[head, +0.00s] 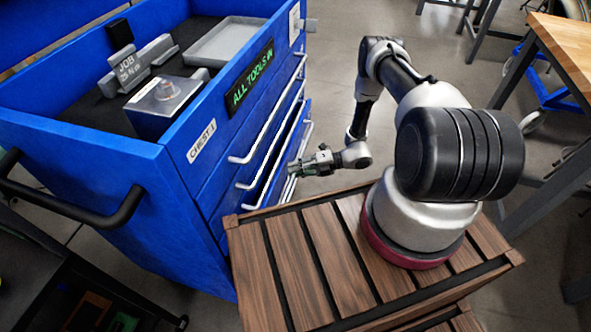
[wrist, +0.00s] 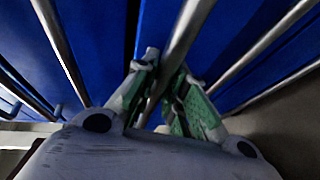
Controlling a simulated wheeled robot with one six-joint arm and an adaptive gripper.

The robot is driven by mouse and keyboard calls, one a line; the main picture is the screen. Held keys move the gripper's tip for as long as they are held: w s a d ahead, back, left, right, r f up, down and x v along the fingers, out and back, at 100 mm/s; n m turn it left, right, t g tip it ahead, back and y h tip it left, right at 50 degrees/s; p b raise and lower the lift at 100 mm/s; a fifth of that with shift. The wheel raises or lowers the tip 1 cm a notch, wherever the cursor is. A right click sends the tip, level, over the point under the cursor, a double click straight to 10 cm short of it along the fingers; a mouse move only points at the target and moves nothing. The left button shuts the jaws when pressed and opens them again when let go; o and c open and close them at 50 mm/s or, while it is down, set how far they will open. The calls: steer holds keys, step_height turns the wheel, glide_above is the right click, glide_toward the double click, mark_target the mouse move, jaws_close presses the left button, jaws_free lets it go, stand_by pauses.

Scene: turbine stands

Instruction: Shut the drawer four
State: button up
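The blue tool chest (head: 110,175) stands at the left in the head view, its drawer fronts facing right. A low drawer (head: 302,128) stands out from the fronts above it, with a dark gap along its top; no number is readable on it. My gripper (head: 293,167) is at this drawer's handle, beside the chest. In the wrist view, a grey handle bar (wrist: 187,32) runs between the green-padded fingers of my gripper (wrist: 167,78). The fingertips lean in and appear closed around the bar. The drawer's inside is mostly hidden.
Other bar handles (head: 265,135) lie above, close to my gripper. A wooden slatted top (head: 305,250) carries my arm. The chest top holds a grey tray (head: 225,42) and a metal block (head: 163,95). Clear floor (head: 330,80) lies to the right of the chest; a wooden workbench (head: 570,45) stands far right.

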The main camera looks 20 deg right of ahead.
mark_target(285, 167)
jaws_close()
steer(key=shift+w+a, duration=0.65)
steer(key=shift+a, duration=0.25)
steer(key=shift+w+a, duration=0.6)
steer(key=shift+a, duration=0.3)
steer(key=o, duration=0.8)
jaws_free()
steer(key=shift+a, duration=0.1)
steer(key=shift+c, duration=0.2)
steer(key=v, duration=1.2)
